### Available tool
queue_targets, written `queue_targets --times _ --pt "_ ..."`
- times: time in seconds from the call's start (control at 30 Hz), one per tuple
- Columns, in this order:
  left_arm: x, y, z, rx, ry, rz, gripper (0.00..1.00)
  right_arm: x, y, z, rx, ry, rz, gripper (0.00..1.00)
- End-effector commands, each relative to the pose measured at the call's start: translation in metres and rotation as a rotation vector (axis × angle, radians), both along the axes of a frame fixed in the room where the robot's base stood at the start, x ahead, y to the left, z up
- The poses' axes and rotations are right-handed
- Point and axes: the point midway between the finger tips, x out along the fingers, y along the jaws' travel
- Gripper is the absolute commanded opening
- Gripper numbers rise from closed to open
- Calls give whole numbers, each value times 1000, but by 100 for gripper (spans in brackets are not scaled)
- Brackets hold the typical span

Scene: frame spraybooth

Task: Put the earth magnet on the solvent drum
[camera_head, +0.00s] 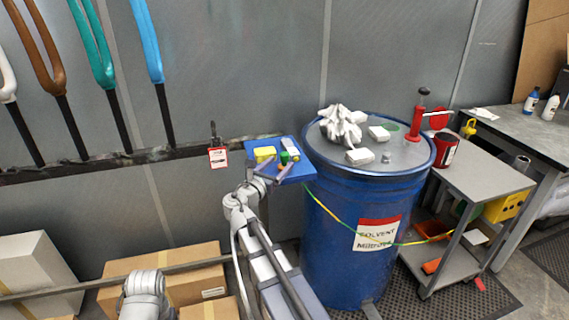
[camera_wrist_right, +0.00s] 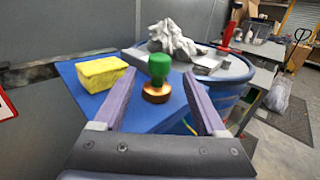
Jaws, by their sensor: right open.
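The earth magnet appears to be the copper-coloured round puck with a green knob, which stands upright on a blue tray (camera_head: 280,147) and shows in the wrist view (camera_wrist_right: 157,78). In the head view the green knob (camera_head: 284,158) shows. My right gripper (camera_head: 271,169) is open, and its two purple fingers (camera_wrist_right: 158,100) lie either side of the puck in the wrist view, with nothing held. I cannot tell if they touch it. The blue solvent drum (camera_head: 345,240) stands right of the tray. Its grey lid (camera_head: 405,157) carries a crumpled rag. My left gripper is out of view.
White boxes (camera_head: 360,156) and the rag (camera_head: 340,125) crowd the lid's left and middle.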

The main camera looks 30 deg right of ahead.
Motion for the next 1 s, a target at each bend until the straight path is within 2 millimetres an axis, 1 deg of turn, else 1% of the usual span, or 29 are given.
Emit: queue_targets --times 0.17,0.3,0.53,1.0 --pt "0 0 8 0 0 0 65 17 -21 8 0 0 -3 74" --pt "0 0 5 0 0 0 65 24 -35 5 0 0 -1 74" --pt "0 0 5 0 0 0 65 24 -36 5 0 0 0 74" --pt "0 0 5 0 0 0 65 24 -36 5 0 0 0 21"
